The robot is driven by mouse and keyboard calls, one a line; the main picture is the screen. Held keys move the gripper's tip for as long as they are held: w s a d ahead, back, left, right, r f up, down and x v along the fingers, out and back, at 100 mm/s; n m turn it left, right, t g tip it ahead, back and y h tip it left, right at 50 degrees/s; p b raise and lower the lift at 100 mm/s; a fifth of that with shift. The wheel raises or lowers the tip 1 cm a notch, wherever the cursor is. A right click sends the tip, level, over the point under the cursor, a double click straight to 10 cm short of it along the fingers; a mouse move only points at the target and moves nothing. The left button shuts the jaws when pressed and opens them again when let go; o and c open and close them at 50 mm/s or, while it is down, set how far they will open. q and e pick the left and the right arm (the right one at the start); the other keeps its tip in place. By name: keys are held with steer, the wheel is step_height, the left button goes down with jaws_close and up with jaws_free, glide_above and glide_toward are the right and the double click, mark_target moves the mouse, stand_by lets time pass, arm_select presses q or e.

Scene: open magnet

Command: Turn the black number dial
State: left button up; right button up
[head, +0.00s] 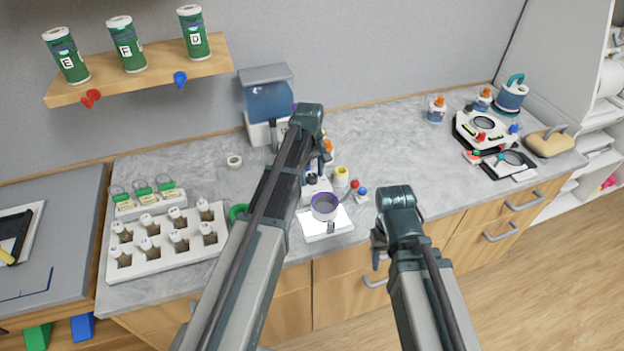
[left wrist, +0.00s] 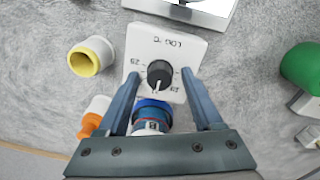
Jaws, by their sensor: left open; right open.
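The black number dial (left wrist: 160,73) sits on a white panel (left wrist: 150,42) marked with numbers and "LOW °C" in the left wrist view. My left gripper (left wrist: 160,76) is open, with one finger on each side of the dial. I cannot tell whether the fingers touch it. In the head view my left gripper (head: 322,160) is over the white device, and the dial is too small and covered to make out clearly. My right gripper (head: 379,248) is open and empty, in front of the counter edge.
A blue-capped bottle (left wrist: 152,112) stands close by between my left fingers' bases. A yellow-rimmed white cup (left wrist: 91,56) is beside the panel. A grey beaker (head: 324,206) stands on the white plate.

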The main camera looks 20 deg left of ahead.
arm_select(q)
jaws_close()
stand_by(0.3)
steer(key=shift+m, duration=0.3)
steer(key=m, duration=1)
steer(key=shift+w+m+g, duration=0.1)
steer(key=shift+m+g, duration=0.2)
steer(key=shift+m, duration=1.8)
